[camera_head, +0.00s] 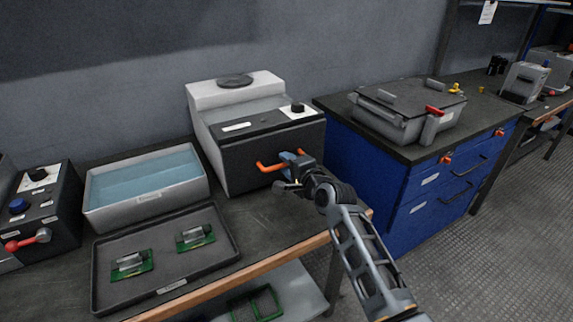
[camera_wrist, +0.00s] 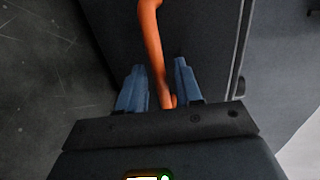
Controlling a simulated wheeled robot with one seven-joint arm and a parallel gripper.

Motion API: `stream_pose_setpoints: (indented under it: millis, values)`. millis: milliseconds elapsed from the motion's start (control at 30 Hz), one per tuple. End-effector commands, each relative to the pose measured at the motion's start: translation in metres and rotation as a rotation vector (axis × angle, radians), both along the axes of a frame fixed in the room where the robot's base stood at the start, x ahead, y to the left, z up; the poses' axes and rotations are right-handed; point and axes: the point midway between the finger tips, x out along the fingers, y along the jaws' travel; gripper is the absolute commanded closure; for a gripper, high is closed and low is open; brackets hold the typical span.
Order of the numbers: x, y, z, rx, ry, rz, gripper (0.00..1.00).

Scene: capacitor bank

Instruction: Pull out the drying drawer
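The drying drawer's dark front (camera_head: 240,165) is on the white and grey machine in the middle of the head view. It looks flush with the machine body. An orange bar handle (camera_head: 270,167) runs across the front; it also shows in the wrist view (camera_wrist: 151,42). My gripper (camera_head: 287,170) is at the right part of this handle and hides some of it. In the wrist view, its two blue fingers (camera_wrist: 160,88) stand apart on either side of the handle. A gap shows beside the left finger; the handle's end lies close to the right finger.
A dark tray (camera_head: 165,284) with two green boards and a water-filled basin (camera_head: 205,190) stand left of the machine. A blue cabinet (camera_head: 400,220) with a grey lidded box (camera_head: 395,122) stands to the right. Free floor lies at the lower right.

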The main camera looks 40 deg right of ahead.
Motion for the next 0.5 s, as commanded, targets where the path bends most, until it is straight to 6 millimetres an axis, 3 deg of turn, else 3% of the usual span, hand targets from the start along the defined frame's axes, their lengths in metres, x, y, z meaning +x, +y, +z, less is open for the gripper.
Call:
stream_pose_setpoints:
  millis: [367,500]
  values:
    - [0.0081,-0.0022,-0.0016,-0.001,0.000,0.000,0.65]
    - [0.0078,-0.0023,-0.0015,-0.001,0.000,0.000,0.77]
